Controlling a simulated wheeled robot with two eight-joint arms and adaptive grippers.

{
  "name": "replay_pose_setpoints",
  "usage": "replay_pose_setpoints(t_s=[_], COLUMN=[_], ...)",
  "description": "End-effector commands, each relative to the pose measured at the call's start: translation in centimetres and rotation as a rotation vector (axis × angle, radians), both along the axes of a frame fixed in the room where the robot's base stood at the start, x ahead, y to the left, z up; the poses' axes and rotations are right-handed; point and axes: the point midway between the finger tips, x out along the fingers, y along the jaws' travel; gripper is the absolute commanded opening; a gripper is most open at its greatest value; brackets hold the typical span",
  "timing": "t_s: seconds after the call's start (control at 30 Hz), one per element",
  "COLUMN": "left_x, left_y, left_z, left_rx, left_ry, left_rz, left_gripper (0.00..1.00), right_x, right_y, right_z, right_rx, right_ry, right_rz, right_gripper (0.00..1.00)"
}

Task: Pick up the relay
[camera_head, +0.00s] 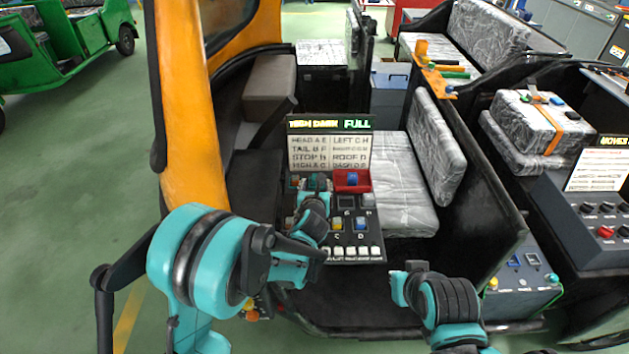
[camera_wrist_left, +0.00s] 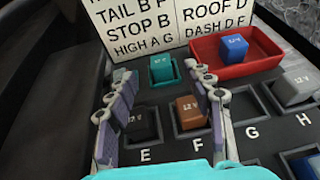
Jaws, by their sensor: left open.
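A dark relay panel with a label board (camera_head: 331,150) stands in the rickshaw's front. Its sockets hold small block relays: a brown one at F (camera_wrist_left: 190,112), a black one at E (camera_wrist_left: 143,124), a teal one (camera_wrist_left: 161,70) behind them and a grey one at H (camera_wrist_left: 295,86). A blue relay (camera_wrist_left: 234,46) sits in a red tray (camera_wrist_left: 204,59) at the panel's upper right. My left gripper (camera_wrist_left: 160,100) is open above the panel, its fingers either side of the brown and black relays. My right gripper (camera_head: 399,285) hangs right of the panel, its fingers unclear.
Wrapped seats (camera_head: 408,207) stand right of the panel. A black side wall (camera_head: 480,175) and a second panel with knobs (camera_head: 604,215) are further right. An orange pillar (camera_head: 190,110) rises at the left.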

Motion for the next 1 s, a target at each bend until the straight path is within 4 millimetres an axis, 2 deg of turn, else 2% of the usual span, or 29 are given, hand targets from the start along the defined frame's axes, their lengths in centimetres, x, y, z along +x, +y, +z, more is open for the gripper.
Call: replay_pose_setpoints(t_s=[0.27, 0.47, 0.7, 0.77, 0.9, 1.0], left_x=[2.6, 5.4, 5.7, 5.7, 5.7, 5.7], left_y=[-0.1, -0.2, -0.3, -0.3, -0.3, -0.3], left_z=[-1.6, -2.8, -2.7, -2.7, -2.7, -2.7], left_rx=[-0.004, -0.006, -0.005, -0.005, -0.005, -0.005], left_ry=[0.001, 0.002, 0.002, 0.002, 0.002, 0.002], left_rz=[0.004, 0.005, 0.003, 0.003, 0.003, 0.003], left_gripper=[0.52, 0.52, 0.52, 0.39, 0.02, 0.0], right_x=[0.0, 0.0, 0.0, 0.0, 0.0, 0.0], right_y=[0.0, 0.0, 0.0, 0.0, 0.0, 0.0], right_z=[-1.4, -2.6, -2.5, -2.5, -2.5, -2.5], right_rx=[0.0, 0.0, 0.0, 0.0, 0.0, 0.0], right_ry=[0.0, 0.0, 0.0, 0.0, 0.0, 0.0], right_rz=[0.0, 0.0, 0.0, 0.0, 0.0, 0.0], right_gripper=[0.0, 0.0, 0.0, 0.0, 0.0, 0.0])
